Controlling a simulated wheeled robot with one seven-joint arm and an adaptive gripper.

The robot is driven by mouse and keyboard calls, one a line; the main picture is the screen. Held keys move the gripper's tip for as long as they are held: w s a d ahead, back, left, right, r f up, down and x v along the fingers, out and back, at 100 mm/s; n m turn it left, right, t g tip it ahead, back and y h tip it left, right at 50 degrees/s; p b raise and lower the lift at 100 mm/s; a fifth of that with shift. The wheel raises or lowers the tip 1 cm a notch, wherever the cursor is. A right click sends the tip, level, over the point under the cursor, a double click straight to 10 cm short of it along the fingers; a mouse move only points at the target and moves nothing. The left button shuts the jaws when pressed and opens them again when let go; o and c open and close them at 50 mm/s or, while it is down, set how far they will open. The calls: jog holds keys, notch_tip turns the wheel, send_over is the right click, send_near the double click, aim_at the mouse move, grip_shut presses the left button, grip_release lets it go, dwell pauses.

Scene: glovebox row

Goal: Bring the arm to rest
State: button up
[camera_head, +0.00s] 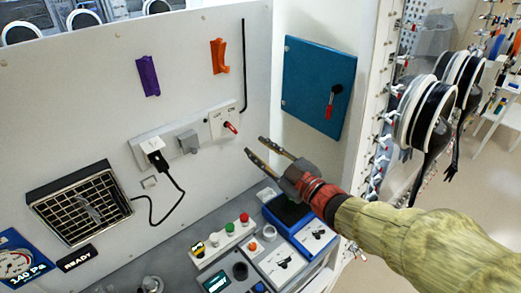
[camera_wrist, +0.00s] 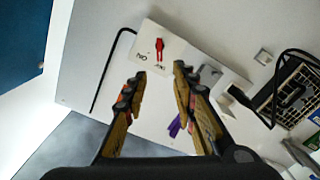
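My gripper (camera_head: 258,147) is open and empty, with its two fingers apart. It is held out in front of the wall panel, a little right of and below the red switch lever (camera_head: 230,127) on its white plate (camera_head: 217,116). In the head view there is a visible gap between fingertips and lever. In the wrist view the fingertips of my gripper (camera_wrist: 159,72) frame the lower part of the switch plate (camera_wrist: 143,46), and the red lever (camera_wrist: 159,46) shows just beyond them. My arm, in a tan sleeve, comes from the lower right.
A blue cabinet door (camera_head: 304,83) with a red-tipped handle is to the right. Below my gripper is a console with a button box (camera_head: 226,240) and a blue tray (camera_head: 272,219). A plugged black cable (camera_head: 174,185) hangs left.

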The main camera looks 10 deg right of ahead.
dwell(0.3)
jog(key=s+d+f+m+g+h, duration=0.35)
jog(key=d+f+m+h, duration=0.55)
jog(key=d+f, duration=0.5)
jog(key=s+d+f+m+g+h+b, duration=0.25)
jog(key=s+g, duration=0.35)
jog(key=s, duration=0.8)
jog(key=s+a+r+m+y+b, duration=0.1)
jog(key=s+a+r+b, duration=0.3)
jog(key=s, duration=0.4)
jog(key=shift+s, duration=0.3)
jog(key=shift+r+m+y, duration=0.1)
jog(key=shift+m+y, duration=0.15)
